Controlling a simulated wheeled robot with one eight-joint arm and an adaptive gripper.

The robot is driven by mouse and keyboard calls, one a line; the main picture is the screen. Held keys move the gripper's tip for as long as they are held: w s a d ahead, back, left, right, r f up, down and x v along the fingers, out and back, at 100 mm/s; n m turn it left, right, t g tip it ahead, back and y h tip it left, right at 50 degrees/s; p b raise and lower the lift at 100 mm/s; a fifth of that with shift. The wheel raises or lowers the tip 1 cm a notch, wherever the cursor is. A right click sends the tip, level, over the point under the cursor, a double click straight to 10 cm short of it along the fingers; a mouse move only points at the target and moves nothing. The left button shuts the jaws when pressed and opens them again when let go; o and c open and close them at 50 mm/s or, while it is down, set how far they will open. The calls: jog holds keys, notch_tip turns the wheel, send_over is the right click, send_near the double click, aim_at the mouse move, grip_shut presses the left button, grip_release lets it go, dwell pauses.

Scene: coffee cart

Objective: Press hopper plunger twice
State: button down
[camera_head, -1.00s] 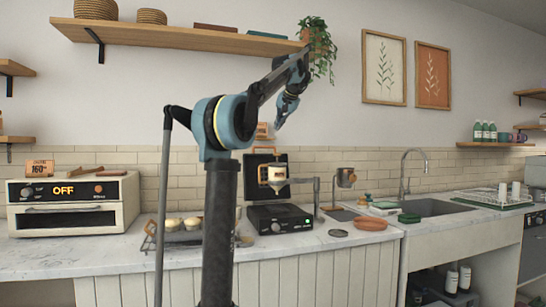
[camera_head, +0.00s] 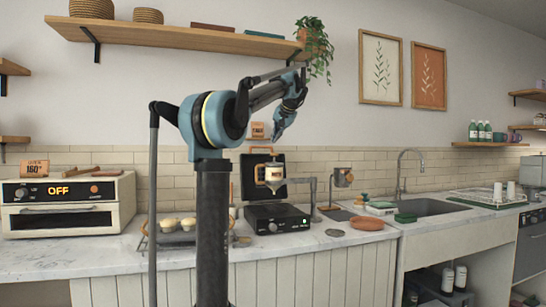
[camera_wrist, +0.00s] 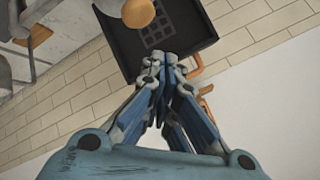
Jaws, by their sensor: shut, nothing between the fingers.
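The hopper (camera_head: 274,174), a pale funnel with an orange band, hangs from a grey stand above the black waffle iron (camera_head: 277,217). The iron's lid stands open behind it. My gripper (camera_head: 276,139) points down above the hopper, shut and empty, with a visible gap between its tips and the hopper top. In the wrist view my gripper (camera_wrist: 168,58) has its blue fingers together in front of the open black lid (camera_wrist: 180,32). A round tan piece (camera_wrist: 138,12) shows at the top edge there; I cannot tell whether it is the plunger.
A toaster oven (camera_head: 68,205) marked OFF stands at the left of the counter. A tray with pale round items (camera_head: 178,224) sits left of the iron. A second cup on a stand (camera_head: 342,177), an orange plate (camera_head: 367,223) and a sink (camera_head: 435,207) lie to the right. A shelf (camera_head: 180,37) hangs above.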

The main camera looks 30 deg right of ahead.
jog(key=shift+f, duration=1.55)
dwell(0.4)
jog(key=shift+s+f, duration=0.1)
jog(key=shift+f, duration=0.25)
jog(key=shift+f, duration=0.7)
dwell(1.0)
jog(key=shift+r, duration=1.1)
jog(key=shift+r, duration=2.5)
